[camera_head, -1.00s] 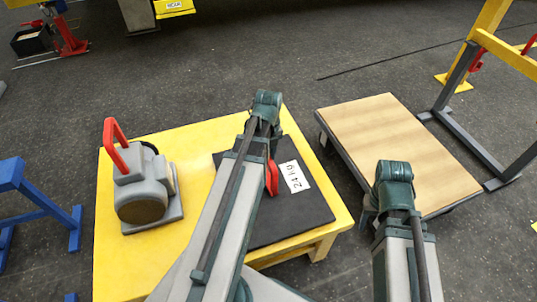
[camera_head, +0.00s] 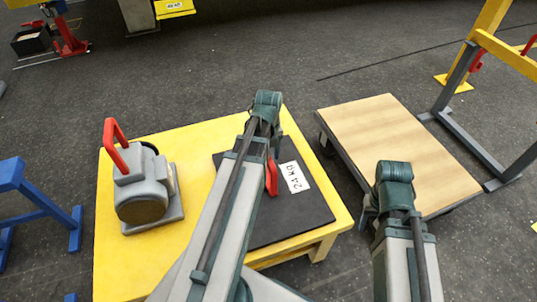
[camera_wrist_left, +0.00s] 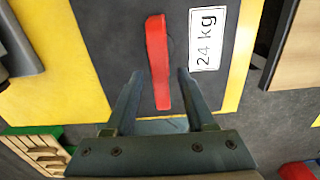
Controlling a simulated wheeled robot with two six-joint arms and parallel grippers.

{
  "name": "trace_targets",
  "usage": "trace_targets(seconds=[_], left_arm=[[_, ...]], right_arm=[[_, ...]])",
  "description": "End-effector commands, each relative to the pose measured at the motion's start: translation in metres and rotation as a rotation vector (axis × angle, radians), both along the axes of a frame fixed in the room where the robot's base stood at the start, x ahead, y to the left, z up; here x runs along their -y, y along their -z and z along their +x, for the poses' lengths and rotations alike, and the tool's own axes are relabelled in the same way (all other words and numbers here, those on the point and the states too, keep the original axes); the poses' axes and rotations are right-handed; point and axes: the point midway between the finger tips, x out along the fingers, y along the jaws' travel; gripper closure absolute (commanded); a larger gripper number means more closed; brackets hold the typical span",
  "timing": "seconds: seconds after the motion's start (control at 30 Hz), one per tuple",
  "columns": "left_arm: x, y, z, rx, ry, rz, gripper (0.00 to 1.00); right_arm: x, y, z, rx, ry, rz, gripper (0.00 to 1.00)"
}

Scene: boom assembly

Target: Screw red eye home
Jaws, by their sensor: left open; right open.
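The red eye (camera_wrist_left: 158,62) shows in the left wrist view as a narrow upright red bar over a dark mat (camera_wrist_left: 105,35). In the head view the red eye (camera_head: 271,177) is partly hidden behind my left arm. My left gripper (camera_wrist_left: 159,76) is open in the left wrist view, with one finger on each side of the red piece's lower part and a gap on both sides. I cannot tell how far above it the fingers are. My right gripper (camera_head: 368,212) is mostly hidden by its own arm, beside the wooden-topped cart.
A white weight label (camera_head: 294,177) lies on the mat, right of the red eye. A grey machine with a red handle (camera_head: 140,185) stands on the yellow table (camera_head: 115,262). The wooden-topped cart (camera_head: 385,140) is clear. A blue stand (camera_head: 40,205) is at the left.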

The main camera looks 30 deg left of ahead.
Motion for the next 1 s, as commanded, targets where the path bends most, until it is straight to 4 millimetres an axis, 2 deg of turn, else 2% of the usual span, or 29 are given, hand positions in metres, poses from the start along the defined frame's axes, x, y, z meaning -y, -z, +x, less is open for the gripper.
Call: trace_targets(seconds=[0.17,0.37,0.57,1.0], left_arm=[[0.000,-0.002,0.000,-0.001,0.000,-0.001,0.45],[0.000,-0.014,0.000,-0.001,0.000,-0.001,0.45],[0.000,-0.038,0.000,-0.001,0.000,-0.001,0.45],[0.000,-0.107,0.000,0.000,0.000,0.000,0.45]], right_arm=[[0.000,-0.002,0.000,0.000,0.000,0.000,0.50],[0.000,-0.014,0.000,0.000,0.000,0.000,0.50],[0.000,-0.038,0.000,0.000,0.000,0.000,0.50],[0.000,-0.107,0.000,0.000,0.000,0.000,0.50]])
